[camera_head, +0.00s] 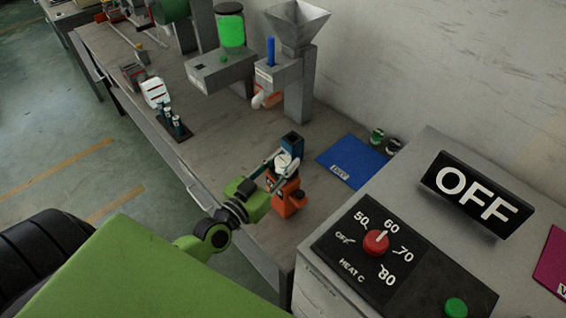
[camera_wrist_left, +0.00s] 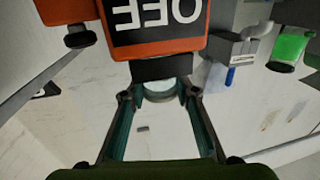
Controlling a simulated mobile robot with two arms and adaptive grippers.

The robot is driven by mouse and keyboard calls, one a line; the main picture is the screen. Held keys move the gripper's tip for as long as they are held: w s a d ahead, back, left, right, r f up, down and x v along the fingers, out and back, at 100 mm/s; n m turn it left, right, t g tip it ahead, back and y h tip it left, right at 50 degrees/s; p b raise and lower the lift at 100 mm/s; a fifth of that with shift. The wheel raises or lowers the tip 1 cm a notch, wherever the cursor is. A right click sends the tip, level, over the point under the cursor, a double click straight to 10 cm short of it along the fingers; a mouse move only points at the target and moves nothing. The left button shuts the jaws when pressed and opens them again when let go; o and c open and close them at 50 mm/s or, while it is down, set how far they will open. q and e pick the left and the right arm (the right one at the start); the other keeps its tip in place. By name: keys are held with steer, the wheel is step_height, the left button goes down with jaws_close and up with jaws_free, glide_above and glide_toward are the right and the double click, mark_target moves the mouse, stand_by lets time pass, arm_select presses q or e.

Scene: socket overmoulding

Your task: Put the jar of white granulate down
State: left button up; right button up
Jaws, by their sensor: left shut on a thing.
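My left gripper (camera_head: 284,168) reaches in over the bench beside a small orange device (camera_head: 290,203). It is shut on a small pale, round-topped thing (camera_head: 283,160), which I take to be the jar of white granulate. In the left wrist view the pale round thing (camera_wrist_left: 160,90) shows between the teal fingers, close to a dark block. Its lower part is hidden, and I cannot tell whether it touches anything below. A blue mat (camera_head: 360,152) with a white label lies to the right of the gripper. My right gripper is not in view.
A grey heater box (camera_head: 320,285) with a red dial and an OFF sign (camera_head: 476,194) stands at the right. Two small jars (camera_head: 377,136) stand behind the mat. A machine with a grey hopper (camera_head: 296,25) and a green cylinder (camera_head: 232,32) are farther back.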

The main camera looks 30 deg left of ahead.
arm_select(q)
steer(key=shift+f, duration=0.15)
steer(key=o, duration=1.1)
steer(key=shift+r, duration=0.25)
steer(key=shift+s+f, duration=0.15)
steer(key=shift+s, duration=0.2)
steer(key=s+a+b, duration=0.1)
steer(key=s+b, duration=0.2)
steer(key=s, duration=0.8)
steer(key=shift+s+a, duration=0.15)
steer(key=shift+a, duration=0.25)
